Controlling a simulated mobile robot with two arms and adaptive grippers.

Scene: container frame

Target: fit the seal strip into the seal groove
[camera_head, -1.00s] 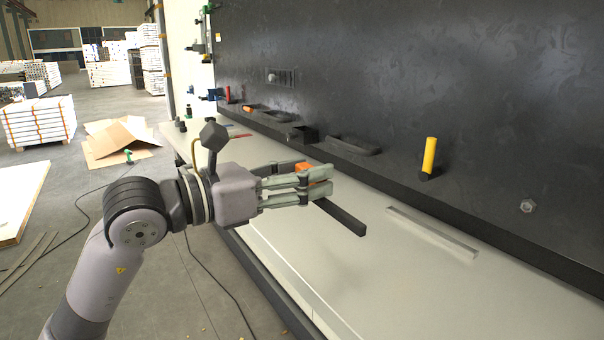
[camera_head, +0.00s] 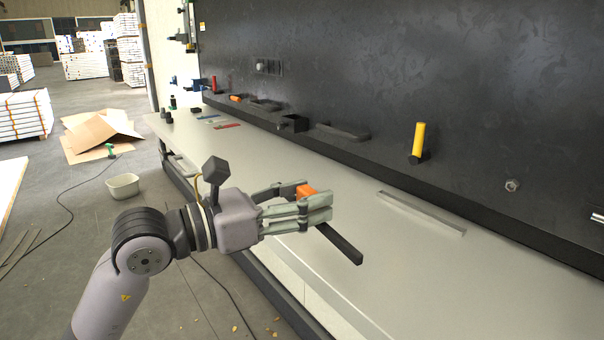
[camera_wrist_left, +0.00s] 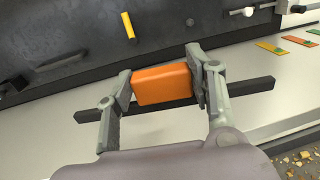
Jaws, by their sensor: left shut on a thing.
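The seal strip (camera_head: 340,244) is a long black bar with an orange block (camera_head: 306,191) on it. My left gripper (camera_head: 318,207) is shut on the orange block and holds the strip above the pale bench near its front edge. In the left wrist view the orange block (camera_wrist_left: 161,84) sits between both fingers, and the black bar (camera_wrist_left: 252,87) sticks out on both sides. The seal groove (camera_head: 420,212) looks like a long grey channel on the bench, to the right of the gripper and apart from the strip. My right gripper is not in view.
A dark back panel with a ledge runs behind the bench (camera_head: 240,150). A yellow cylinder (camera_head: 419,139) stands on the ledge, with black trays (camera_head: 343,132) to its left. A white bin (camera_head: 123,186) and cardboard (camera_head: 100,136) lie on the floor. The bench around the groove is clear.

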